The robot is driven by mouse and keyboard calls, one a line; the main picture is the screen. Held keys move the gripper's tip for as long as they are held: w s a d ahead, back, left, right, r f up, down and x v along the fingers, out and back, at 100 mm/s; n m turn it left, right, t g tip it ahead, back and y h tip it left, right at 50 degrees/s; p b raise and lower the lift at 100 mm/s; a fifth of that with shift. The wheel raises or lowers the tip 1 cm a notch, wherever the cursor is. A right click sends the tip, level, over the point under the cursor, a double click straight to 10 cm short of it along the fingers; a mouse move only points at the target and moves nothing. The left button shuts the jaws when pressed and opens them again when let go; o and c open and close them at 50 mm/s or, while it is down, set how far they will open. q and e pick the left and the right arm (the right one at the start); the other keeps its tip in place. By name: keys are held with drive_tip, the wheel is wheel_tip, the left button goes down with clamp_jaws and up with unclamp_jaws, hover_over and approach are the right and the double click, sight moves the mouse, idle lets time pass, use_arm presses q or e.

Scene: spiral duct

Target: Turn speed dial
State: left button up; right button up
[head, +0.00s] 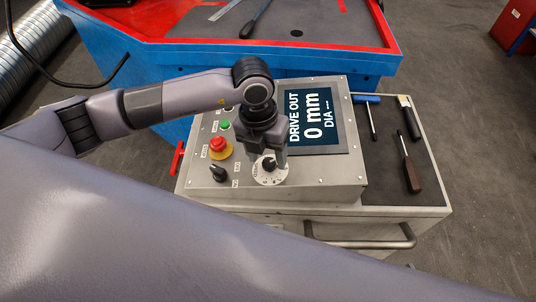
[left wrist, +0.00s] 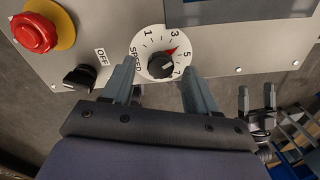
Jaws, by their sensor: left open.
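The speed dial (head: 269,165) is a black knob with a red pointer on a round white scale, on the sloped face of a grey control box (head: 325,185). In the left wrist view the knob (left wrist: 160,65) has its pointer between the 3 and the 5, and the word SPEED is beside the scale. My left gripper (head: 268,152) is over the dial, open. Its two fingers (left wrist: 158,88) stand on either side of the knob's lower part and appear apart from it. My right gripper is not clearly seen in the head view.
A red emergency stop (head: 217,145) on yellow and a black OFF switch (head: 218,173) are left of the dial. A display (head: 312,118) reads DRIVE OUT 0 mm. Screwdrivers (head: 408,160) lie on the cart to the right. A blue and red bench (head: 120,70) stands behind.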

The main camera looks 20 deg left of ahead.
use_arm(q)
drive_tip(key=shift+d+f, duration=0.1)
drive_tip(key=shift+f, duration=0.6)
drive_tip(key=c, duration=1)
drive_tip(key=shift+c, duration=0.2)
